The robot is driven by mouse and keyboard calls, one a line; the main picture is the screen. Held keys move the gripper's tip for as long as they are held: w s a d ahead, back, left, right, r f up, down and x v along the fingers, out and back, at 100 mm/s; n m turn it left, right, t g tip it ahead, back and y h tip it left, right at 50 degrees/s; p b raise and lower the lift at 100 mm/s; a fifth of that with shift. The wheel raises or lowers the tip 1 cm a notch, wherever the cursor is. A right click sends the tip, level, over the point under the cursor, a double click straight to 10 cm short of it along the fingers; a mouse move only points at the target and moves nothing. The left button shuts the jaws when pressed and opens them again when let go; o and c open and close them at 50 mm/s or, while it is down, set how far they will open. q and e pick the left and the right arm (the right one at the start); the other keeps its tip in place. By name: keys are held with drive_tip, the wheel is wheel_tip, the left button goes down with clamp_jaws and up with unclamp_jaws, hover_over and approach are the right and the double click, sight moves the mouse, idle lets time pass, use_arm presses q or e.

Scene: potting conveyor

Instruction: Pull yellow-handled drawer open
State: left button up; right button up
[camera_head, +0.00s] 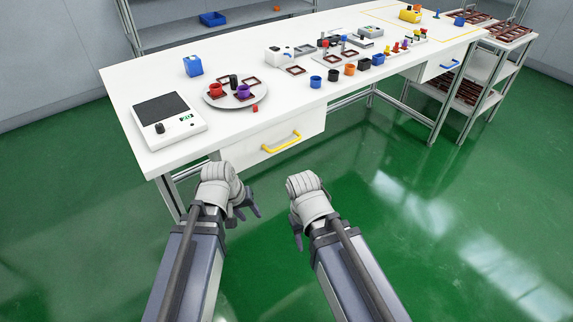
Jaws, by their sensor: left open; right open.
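The yellow handle (282,143) is on the white front of a drawer (262,150) under the near edge of the table. The drawer front looks flush under the tabletop; whether it is pulled out at all is hard to tell. My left gripper (248,207) is open, in front of the table and below and left of the handle, touching nothing visible. My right gripper (296,232) is open and empty, below the handle; its fingers are largely hidden by the wrist. Both are apart from the handle.
The white table (290,90) carries a scale (168,118), a round tray (234,101) with cups, and several coloured pots. A blue-handled drawer (440,66) is further right. Shelves (470,85) stand at the right. The green floor before the table is clear.

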use_arm(q)
wheel_tip(320, 180, down, 2)
drive_tip(key=w+d+n+t+h+b, duration=0.1)
drive_tip(key=w+d+n+h+b, duration=0.1)
drive_tip(key=w, duration=0.1)
drive_tip(key=n+t+h, duration=0.4)
drive_tip(key=n+t, duration=0.6)
drive_tip(key=n, duration=0.4)
approach(283, 147)
drive_tip(key=r+x, duration=0.1)
drive_tip(key=x, duration=0.3)
drive_tip(key=shift+w+a+f, duration=0.1)
drive_tip(key=shift+w+f, duration=0.05)
drive_tip(key=shift+f, duration=0.25)
use_arm(e)
wheel_tip(283, 147, down, 5)
drive_tip(key=shift+r, duration=0.2)
use_arm(q)
drive_tip(key=shift+w+b, duration=0.1)
drive_tip(key=shift+b, duration=0.2)
drive_tip(key=b+x, duration=0.1)
drive_tip(key=x, duration=0.6)
drive_tip(key=shift+w+d+f+b, duration=0.2)
drive_tip(key=shift+d+b, duration=0.1)
drive_tip(key=shift+d, duration=0.1)
drive_tip(key=shift+s, duration=0.1)
use_arm(e)
drive_tip(key=shift+f, duration=0.85)
use_arm(q)
drive_tip(key=shift+c, duration=0.2)
